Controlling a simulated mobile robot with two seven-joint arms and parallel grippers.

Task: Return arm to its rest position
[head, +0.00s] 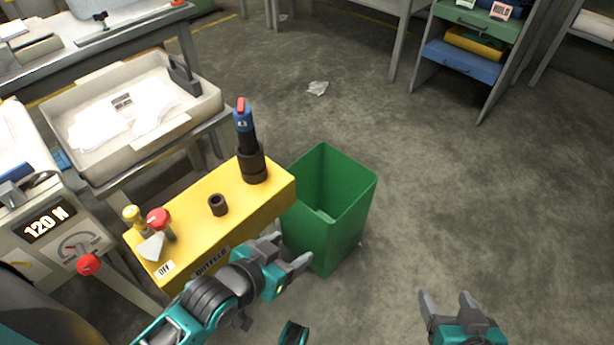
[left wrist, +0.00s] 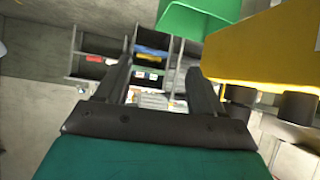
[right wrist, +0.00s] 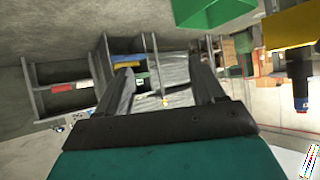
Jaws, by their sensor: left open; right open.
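My left gripper (head: 289,255) is open and empty. In the head view it is just right of the yellow box's front end and in front of the green bin. It also shows in the left wrist view (left wrist: 160,80), its two fingers apart with nothing between them. My right gripper (head: 452,302) is open and empty at the lower right of the head view, over bare floor. The right wrist view shows its fingers (right wrist: 162,85) spread apart, with nothing held.
A green bin (head: 350,215) stands beside the yellow box (head: 190,245), which carries a dark, blue-topped tool (head: 252,160) and red and yellow knobs. A white tray (head: 80,165) is at left. Crumpled paper (head: 317,88) lies on the floor. Floor at right is clear.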

